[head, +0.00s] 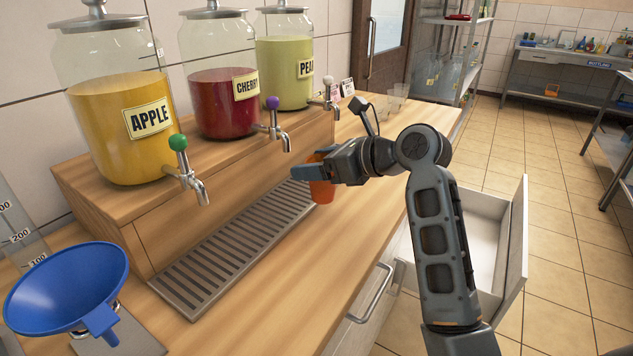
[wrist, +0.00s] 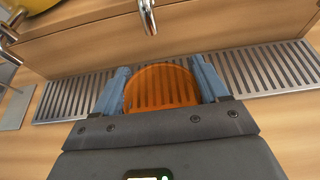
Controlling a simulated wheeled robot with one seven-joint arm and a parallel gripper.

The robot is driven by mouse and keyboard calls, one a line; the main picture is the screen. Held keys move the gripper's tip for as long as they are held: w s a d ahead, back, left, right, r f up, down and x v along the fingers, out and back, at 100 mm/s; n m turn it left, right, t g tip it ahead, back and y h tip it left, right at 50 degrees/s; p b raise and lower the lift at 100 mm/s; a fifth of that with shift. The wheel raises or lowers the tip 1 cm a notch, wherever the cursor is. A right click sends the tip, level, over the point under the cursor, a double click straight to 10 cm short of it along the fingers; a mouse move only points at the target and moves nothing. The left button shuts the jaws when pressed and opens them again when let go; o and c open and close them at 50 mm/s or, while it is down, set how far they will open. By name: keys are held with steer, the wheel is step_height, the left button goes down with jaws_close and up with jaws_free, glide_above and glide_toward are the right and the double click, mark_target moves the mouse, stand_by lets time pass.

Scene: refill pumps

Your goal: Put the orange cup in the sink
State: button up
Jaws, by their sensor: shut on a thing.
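The orange cup (head: 321,190) is in my gripper (head: 311,172) at the right end of the drip grate in the head view. In the wrist view the cup (wrist: 162,90) is translucent orange, with the grate's slots showing through it. The blue fingers of my gripper (wrist: 163,92) press on its left and right sides. The cup looks upright and close to the counter; I cannot tell whether it touches. No sink is clearly recognisable in view.
Apple (head: 118,125), cherry (head: 222,105) and pear (head: 285,72) dispensers stand on a wooden step behind the drip grate (head: 235,245). A blue funnel (head: 65,285) is at front left. Clear cups (head: 396,98) stand at the counter's far end. An open drawer (head: 490,240) juts out right.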

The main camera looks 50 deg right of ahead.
step_height(320, 180, down, 4)
steer(key=shift+f+b, duration=0.1)
steer(key=shift+b, duration=0.2)
steer(key=o, duration=1)
